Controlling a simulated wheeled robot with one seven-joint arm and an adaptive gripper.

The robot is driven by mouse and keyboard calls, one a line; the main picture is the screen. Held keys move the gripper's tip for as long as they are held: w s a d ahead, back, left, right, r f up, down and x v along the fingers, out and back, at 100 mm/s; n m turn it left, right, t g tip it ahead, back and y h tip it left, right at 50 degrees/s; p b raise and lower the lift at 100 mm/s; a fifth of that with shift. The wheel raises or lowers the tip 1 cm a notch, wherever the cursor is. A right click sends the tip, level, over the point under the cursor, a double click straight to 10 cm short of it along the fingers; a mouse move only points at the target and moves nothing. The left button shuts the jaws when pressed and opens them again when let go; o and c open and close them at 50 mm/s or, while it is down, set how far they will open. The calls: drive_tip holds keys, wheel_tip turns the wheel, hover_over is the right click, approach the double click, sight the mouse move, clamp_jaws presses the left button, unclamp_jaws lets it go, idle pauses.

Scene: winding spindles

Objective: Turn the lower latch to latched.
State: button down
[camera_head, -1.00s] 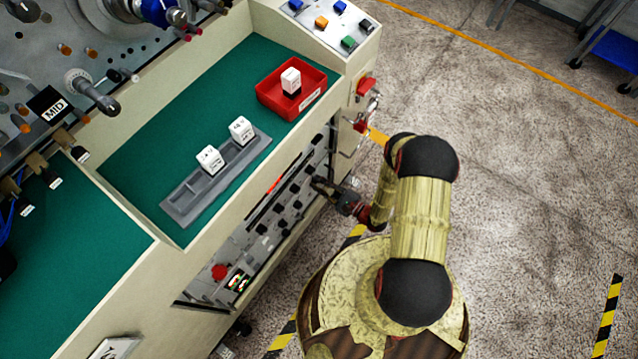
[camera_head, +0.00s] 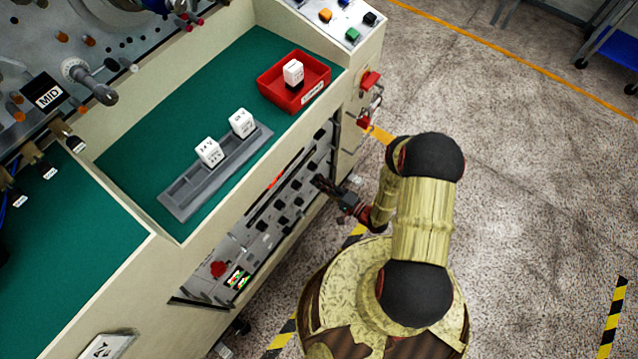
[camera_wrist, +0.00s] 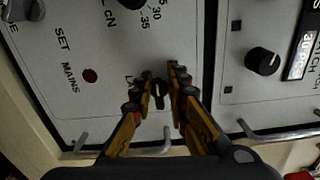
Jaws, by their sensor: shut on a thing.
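The lower latch, a small black knob (camera_wrist: 159,93) on the light grey panel, stands between my fingertips in the wrist view. A partly covered label beginning with "L" is beside it. My gripper (camera_wrist: 162,84) is shut on this knob, one orange-and-black finger on each side. In the head view my gripper (camera_head: 324,185) is at the machine's front panel (camera_head: 262,222), and the knob itself is hidden there. I cannot read the latch's exact angle.
Another black knob (camera_wrist: 262,61) is on the panel to the right. Metal handles (camera_wrist: 167,140) stick out along the panel's lower edge.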

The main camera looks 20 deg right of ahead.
drive_tip(key=shift+s+a+f+n, duration=0.1)
drive_tip(key=shift+s+f+n, duration=0.15)
drive_tip(key=shift+f+n, duration=0.2)
drive_tip(key=c, duration=2.1)
unclamp_jaws()
drive_tip(key=shift+o, duration=0.9)
drive_tip(key=shift+w+r, duration=0.1)
drive_tip(key=shift+w, duration=0.05)
drive_tip(key=v, duration=1.2)
